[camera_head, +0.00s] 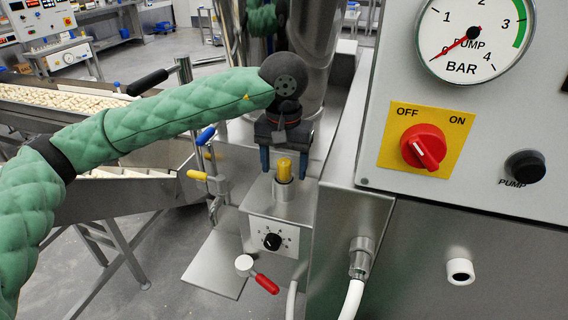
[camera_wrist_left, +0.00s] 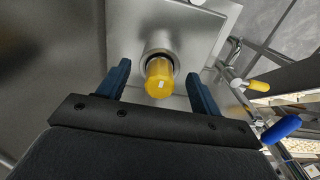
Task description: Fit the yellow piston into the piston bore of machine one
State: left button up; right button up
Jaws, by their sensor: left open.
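The yellow piston (camera_head: 284,169) stands upright at the round metal bore (camera_head: 284,187) on top of the small steel machine block. Its top part shows above the rim; its lower end is hidden in the bore. In the left wrist view the yellow piston (camera_wrist_left: 159,78) shows its top end, with the bore's ring (camera_wrist_left: 160,50) around its base. My left gripper (camera_head: 285,168) is open above it, with a blue finger on each side of the piston and gaps between. The left gripper also shows in the left wrist view (camera_wrist_left: 160,85). My right gripper is not in view.
A control panel with gauge (camera_head: 475,38) and red OFF/ON switch (camera_head: 423,147) stands at the right. Below the bore are a black dial (camera_head: 272,241) and a red-handled lever (camera_head: 266,284). Blue (camera_head: 205,136) and yellow (camera_head: 197,175) valve handles sit left.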

pick_arm(q)
jog(key=shift+r, duration=0.1)
jog(key=shift+r, duration=2.05)
jog(key=shift+s+r, duration=0.15)
jog(key=shift+r, duration=1.4)
